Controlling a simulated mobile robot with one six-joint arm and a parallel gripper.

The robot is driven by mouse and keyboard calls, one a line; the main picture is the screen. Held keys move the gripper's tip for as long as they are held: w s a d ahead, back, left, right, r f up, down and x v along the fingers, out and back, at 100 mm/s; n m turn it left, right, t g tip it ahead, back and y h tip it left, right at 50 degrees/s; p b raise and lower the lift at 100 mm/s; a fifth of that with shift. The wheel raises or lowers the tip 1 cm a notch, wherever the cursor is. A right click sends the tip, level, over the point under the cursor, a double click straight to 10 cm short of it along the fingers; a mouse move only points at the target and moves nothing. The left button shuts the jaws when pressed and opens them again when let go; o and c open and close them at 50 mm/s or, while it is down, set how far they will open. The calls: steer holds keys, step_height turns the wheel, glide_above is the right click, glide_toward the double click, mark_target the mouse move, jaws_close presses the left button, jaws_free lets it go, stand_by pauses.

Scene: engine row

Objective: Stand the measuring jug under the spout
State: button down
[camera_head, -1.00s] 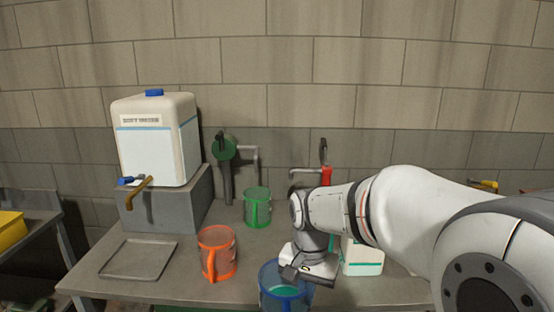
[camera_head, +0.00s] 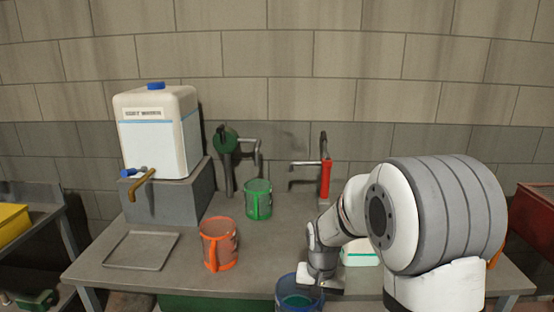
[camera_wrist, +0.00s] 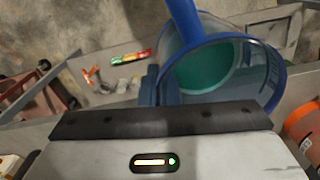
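A blue clear-walled jug (camera_head: 297,302) is at the front of the table, cut by the bottom edge of the head view. It shows in the wrist view (camera_wrist: 275,75) with a teal area inside; I cannot tell liquid from base. My gripper (camera_head: 312,284) is at its rim and appears shut on it; the contact is partly hidden. An orange jug (camera_head: 232,246) and a green jug (camera_head: 258,199) stand on the table. A white tank (camera_head: 155,140) on a grey block has a brass spout (camera_head: 142,184). Two grey-spouted taps, one green (camera_head: 226,140), one red (camera_head: 326,180), stand behind.
A shallow grey tray (camera_head: 142,250) lies below the brass spout and looks empty. A white container (camera_head: 360,252) with a teal stripe stands behind my arm, partly hidden. The table (camera_head: 190,285) has clear room between tray and orange jug. A block wall closes the back.

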steer(key=w+d+f+n, duration=0.1)
steer(key=d+f, duration=0.1)
steer(key=f, duration=0.4)
steer(key=w+d+f+n, duration=0.1)
steer(key=d+f, duration=0.2)
steer(key=f, duration=0.4)
steer(key=shift+a, duration=0.1)
